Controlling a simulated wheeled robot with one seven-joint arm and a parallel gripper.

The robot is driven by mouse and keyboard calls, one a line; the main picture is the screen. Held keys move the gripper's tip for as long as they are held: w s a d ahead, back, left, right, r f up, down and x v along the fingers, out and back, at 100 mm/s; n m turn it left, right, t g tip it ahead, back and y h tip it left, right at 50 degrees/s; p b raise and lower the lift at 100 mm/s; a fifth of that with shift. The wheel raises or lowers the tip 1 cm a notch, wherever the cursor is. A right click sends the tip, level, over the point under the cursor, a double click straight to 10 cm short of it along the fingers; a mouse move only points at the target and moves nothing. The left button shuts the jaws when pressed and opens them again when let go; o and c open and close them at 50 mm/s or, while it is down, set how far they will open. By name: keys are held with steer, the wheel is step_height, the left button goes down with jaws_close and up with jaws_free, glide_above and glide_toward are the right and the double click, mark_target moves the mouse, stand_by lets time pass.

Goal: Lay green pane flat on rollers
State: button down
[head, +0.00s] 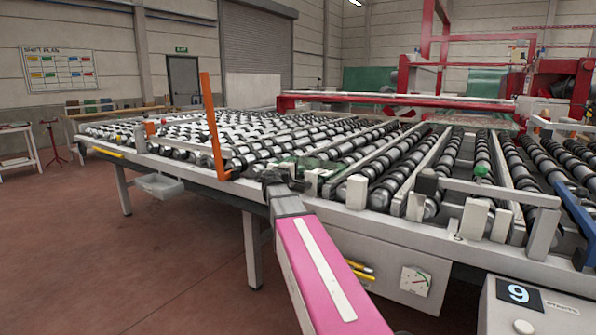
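The rollers (366,150) are dark-ringed grey cylinders in rows on a long pale table. My arm comes up from the bottom, and my gripper (285,183) is at the table's front edge, just right of the orange upright bar. It is dark and small, and its fingers cannot be told apart. Small green patches (312,163) show beside it at the near roller ends. I cannot tell whether they are part of the green pane or whether my gripper holds anything. No whole green pane is clear on the near rollers.
An orange upright bar (213,126) rises from the table's front edge. White blocks (357,191) line that edge. A red gantry (400,99) spans the back. A control box (535,308) marked 9 stands at bottom right. Open floor (110,255) lies to the left.

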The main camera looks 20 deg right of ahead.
steer(key=c, duration=1.2)
jaws_free()
steer(key=shift+f, duration=0.1)
steer(key=shift+c, duration=0.2)
steer(key=shift+f, duration=0.2)
steer(key=shift+a, duration=0.1)
steer(key=shift+v, duration=5.45)
